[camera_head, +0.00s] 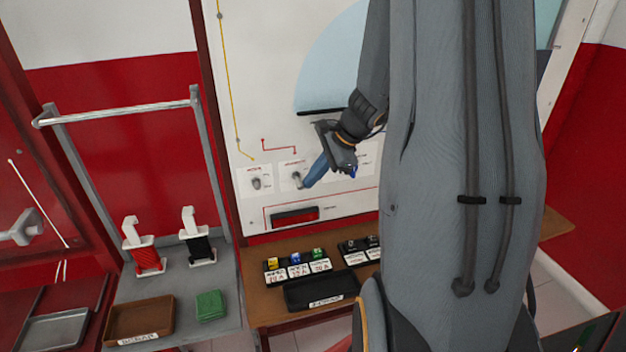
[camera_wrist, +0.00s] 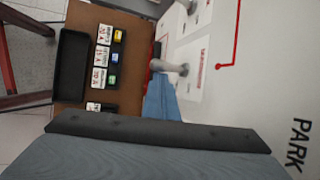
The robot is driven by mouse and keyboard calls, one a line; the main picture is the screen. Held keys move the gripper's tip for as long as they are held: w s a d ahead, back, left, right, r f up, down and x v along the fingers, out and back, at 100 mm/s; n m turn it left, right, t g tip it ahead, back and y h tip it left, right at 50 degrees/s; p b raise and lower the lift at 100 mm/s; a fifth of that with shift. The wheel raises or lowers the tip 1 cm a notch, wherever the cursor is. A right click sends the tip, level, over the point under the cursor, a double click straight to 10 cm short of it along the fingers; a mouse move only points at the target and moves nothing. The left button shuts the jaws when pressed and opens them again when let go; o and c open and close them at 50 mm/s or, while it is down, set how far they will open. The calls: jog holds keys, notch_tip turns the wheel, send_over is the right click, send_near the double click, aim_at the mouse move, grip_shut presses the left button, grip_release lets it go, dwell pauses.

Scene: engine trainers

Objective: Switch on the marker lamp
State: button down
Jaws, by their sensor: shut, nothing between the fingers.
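Two grey toggle switches stand out from the white panel (camera_head: 300,120) in the head view. The left switch (camera_head: 256,183) is clear of my gripper; the other switch (camera_head: 297,179) is right at my blue fingertips. My gripper (camera_head: 310,179) is shut and empty, reaching down-left to this second switch. In the wrist view the fingertips (camera_wrist: 158,88) lie close beside that switch's lever (camera_wrist: 170,67); I cannot tell whether they touch. The red label text beside the lever is too small to read. No lit lamp is clear to me.
Below the panel a brown table (camera_head: 258,310) holds a black tray (camera_head: 320,291) and labelled blocks (camera_head: 296,267) in yellow, blue and green. A grey bench (camera_head: 225,295) at left carries a brown tray (camera_head: 140,320), a green stack (camera_head: 210,305) and two white-handled items. My arm hides the panel's right side.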

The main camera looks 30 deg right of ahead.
jog(key=shift+w+a+r, duration=0.15)
jog(key=shift+w+r, duration=0.05)
jog(key=shift+r, duration=0.25)
dwell(0.4)
jog(key=shift+r+p, duration=0.85)
notch_tip(320, 180, up, 10)
jog(key=b, duration=0.1)
jog(key=shift+d+b, duration=0.3)
jog(key=shift+b, duration=0.1)
